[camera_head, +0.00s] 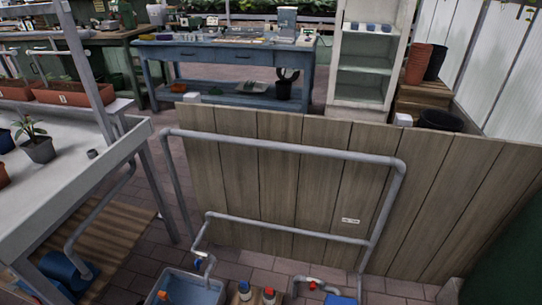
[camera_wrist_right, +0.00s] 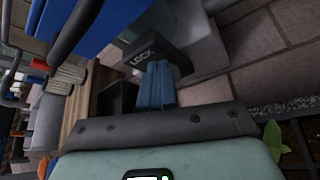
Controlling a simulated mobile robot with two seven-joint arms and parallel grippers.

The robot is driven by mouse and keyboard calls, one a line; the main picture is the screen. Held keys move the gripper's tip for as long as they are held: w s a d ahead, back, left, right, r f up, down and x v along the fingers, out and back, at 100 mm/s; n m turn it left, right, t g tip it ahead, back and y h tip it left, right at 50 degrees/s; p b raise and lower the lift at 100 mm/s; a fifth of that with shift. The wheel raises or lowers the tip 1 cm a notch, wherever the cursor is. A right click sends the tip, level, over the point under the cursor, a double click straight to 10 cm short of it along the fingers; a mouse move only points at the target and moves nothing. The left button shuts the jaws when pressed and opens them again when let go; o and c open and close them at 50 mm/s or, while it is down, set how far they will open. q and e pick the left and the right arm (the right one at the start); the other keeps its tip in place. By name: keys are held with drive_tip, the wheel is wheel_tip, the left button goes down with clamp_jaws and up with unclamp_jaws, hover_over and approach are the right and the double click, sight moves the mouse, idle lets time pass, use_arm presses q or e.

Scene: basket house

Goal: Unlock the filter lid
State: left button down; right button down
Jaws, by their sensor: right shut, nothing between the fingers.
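In the right wrist view, a black block marked "LOCK" (camera_wrist_right: 141,56) is at the upper middle, beside a smooth blue surface that may be the filter lid (camera_wrist_right: 108,25). My right gripper (camera_wrist_right: 157,72) is shut and empty, its blue fingers pointing at the block and overlapping its near edge in the picture. I cannot tell whether they touch it. In the head view, a blue piece (camera_head: 341,300) that may be the same lid shows at the bottom edge, mostly cut off. Neither gripper shows in the head view.
Grey pipes (camera_head: 285,148) stand before a wooden panel (camera_head: 250,190). A grey tub (camera_head: 187,286) and bottles with coloured caps (camera_head: 268,296) are at the bottom. A white bench (camera_head: 75,190) stands left. In the wrist view, paving (camera_wrist_right: 255,50) lies right and a wooden box (camera_wrist_right: 83,105) left.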

drive_tip(key=shift+d+f, duration=0.15)
drive_tip(key=s+a+p, duration=0.1)
drive_tip(key=s+p, duration=0.2)
drive_tip(key=s, duration=0.3)
drive_tip(key=shift+r+p, duration=0.35)
drive_tip(key=shift+r, duration=0.05)
